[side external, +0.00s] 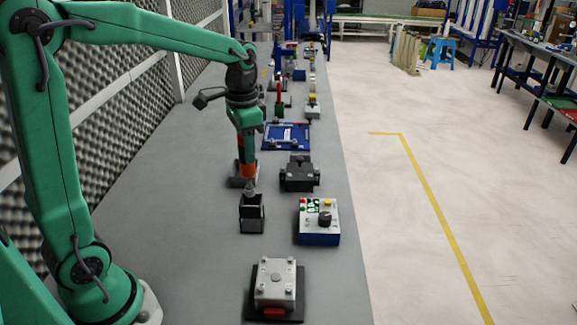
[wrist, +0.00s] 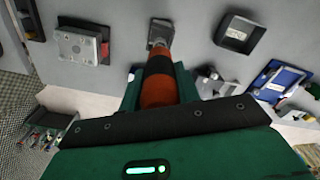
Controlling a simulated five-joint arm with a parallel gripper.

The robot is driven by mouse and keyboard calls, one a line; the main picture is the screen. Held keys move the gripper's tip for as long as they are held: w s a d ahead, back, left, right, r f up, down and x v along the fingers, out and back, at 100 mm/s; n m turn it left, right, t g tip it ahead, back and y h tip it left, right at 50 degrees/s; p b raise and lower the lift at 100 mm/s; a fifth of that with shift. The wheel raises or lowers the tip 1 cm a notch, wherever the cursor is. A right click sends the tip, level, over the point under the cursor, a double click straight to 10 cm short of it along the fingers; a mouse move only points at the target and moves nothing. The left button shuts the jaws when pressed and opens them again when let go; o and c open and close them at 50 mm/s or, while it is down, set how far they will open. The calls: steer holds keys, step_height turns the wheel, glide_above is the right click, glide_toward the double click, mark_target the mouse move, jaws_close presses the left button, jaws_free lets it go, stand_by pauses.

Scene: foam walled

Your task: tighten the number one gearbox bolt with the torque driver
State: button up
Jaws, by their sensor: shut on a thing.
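My gripper (side external: 247,148) is shut on the torque driver (side external: 247,170), which has an orange and black handle and points downward. In the wrist view the driver (wrist: 158,68) runs from between the fingers to a small dark holder (wrist: 152,42). In the side view its metal tip is at the top of this black holder (side external: 252,214); I cannot tell how far it is inside. The gearbox (side external: 275,283) is a grey block on a dark base in the foreground, with bolts at its corners. It also shows in the wrist view (wrist: 80,45). I cannot read bolt numbers.
A control box (side external: 319,222) with buttons and a dark knob stands right of the holder. A black fixture (side external: 299,174) and a blue tray (side external: 287,136) stand farther back. The bench (side external: 185,240) is clear left of the holder; a foam wall (side external: 120,110) borders it.

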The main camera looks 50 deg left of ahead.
steer(key=shift+r, duration=0.15)
steer(key=shift+r, duration=4.35)
steer(key=shift+d, duration=0.1)
